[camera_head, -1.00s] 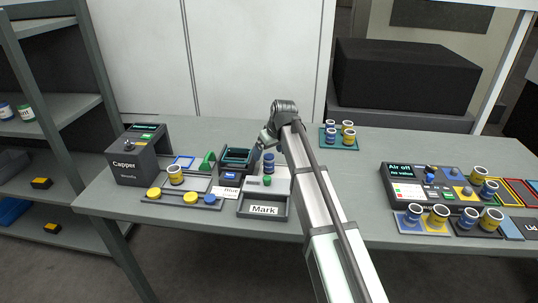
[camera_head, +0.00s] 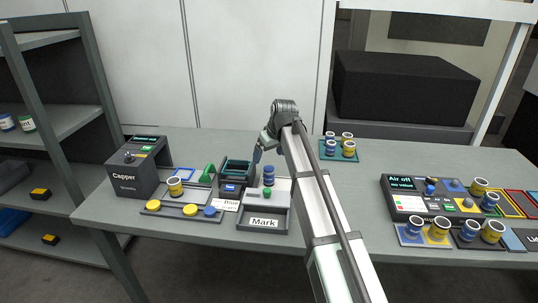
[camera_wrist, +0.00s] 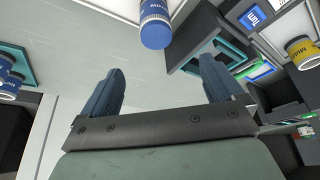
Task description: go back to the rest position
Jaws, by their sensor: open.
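My gripper (camera_wrist: 160,90) is open in the wrist view, with its two blue fingers wide apart and nothing between them. In the head view my gripper (camera_head: 257,153) is small and partly hidden at the end of my arm, above the table near the marking station.
The capper (camera_head: 134,180) stands at the left, with a tray (camera_head: 165,203) of caps and a yellow container beside it. A teal tray (camera_head: 353,158) with several containers is at the back. The air station (camera_head: 405,206) is at the right.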

